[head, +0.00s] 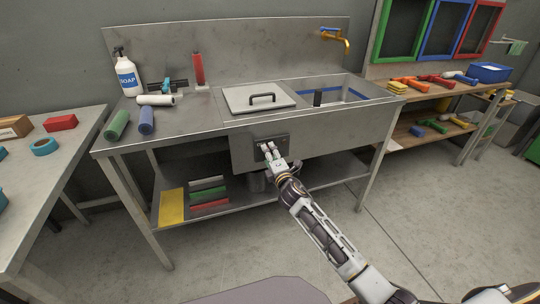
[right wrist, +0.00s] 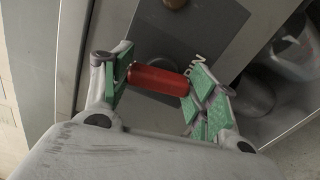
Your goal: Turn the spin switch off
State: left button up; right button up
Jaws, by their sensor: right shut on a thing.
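The spin switch is a dark panel (head: 283,139) on the front of the steel sink unit, largely covered by my right gripper (head: 268,147). In the right wrist view the grey switch plate (right wrist: 215,30) shows part of a word ending in "IN". A red cylindrical handle (right wrist: 158,80) stands out in front of that plate. My right gripper (right wrist: 153,82) is shut on the red handle, with green pads at both its ends. Which position the switch is in cannot be told. My left gripper is not in view.
The sink unit carries a lid (head: 259,100) with a black handle and an open basin (head: 340,93). Side tables stand left and right. The floor in front is clear.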

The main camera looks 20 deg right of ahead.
jog(key=shift+f+m, duration=0.15)
jog(key=shift+m, duration=0.85)
jog(key=o, duration=1)
jog(key=shift+d, duration=0.1)
jog(key=shift+s, duration=0.15)
jog(key=shift+s+d, duration=0.2)
jog(key=shift+s, duration=5.65)
jog(key=shift+m, duration=0.3)
